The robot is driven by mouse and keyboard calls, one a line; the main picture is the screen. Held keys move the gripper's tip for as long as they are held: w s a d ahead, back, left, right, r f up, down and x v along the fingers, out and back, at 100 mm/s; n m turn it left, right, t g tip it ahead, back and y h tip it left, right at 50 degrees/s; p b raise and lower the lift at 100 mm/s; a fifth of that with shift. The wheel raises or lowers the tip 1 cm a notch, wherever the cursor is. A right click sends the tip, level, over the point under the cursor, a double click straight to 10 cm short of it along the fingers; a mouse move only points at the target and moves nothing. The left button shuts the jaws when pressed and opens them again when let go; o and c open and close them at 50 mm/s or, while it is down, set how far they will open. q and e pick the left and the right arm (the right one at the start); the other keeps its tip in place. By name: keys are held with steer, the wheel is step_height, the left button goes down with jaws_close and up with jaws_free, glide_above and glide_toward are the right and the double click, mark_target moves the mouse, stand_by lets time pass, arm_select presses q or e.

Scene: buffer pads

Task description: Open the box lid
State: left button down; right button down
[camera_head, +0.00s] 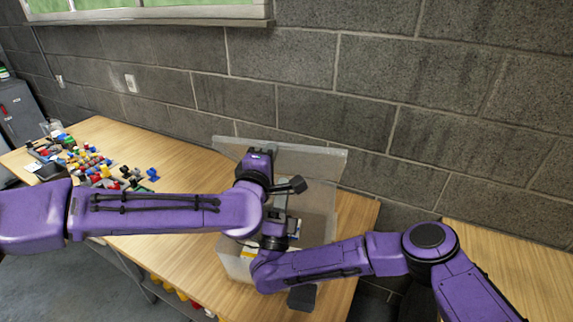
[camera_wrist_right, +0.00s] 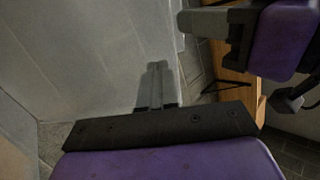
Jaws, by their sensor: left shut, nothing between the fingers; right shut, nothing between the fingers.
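A pale grey, semi-clear box (camera_head: 235,262) stands on the wooden table, largely hidden behind my arms. Its lid (camera_head: 318,161) is raised as a tilted panel at the back, near the wall, so the box looks open. My left gripper (camera_head: 258,158) is over the box in front of the lid; its fingers are hidden in the head view. My right gripper (camera_wrist_right: 157,84) is shut and empty, close to a pale grey panel in the right wrist view; I cannot tell whether it touches. Its wrist is low in the box area in the head view.
Several coloured toy blocks (camera_head: 90,165) lie on the left of the wooden table (camera_head: 185,155). A grey block wall (camera_head: 390,105) stands close behind. Another wooden surface (camera_head: 520,245) is at the right. My two arms nearly meet over the box.

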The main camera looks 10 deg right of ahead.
mark_target(289, 152)
steer(key=x, duration=0.6)
steer(key=shift+w+r, duration=0.1)
steer(key=shift+x, duration=1.15)
arm_select(q)
steer(key=c, duration=1.3)
jaws_free()
steer(key=shift+o, duration=0.2)
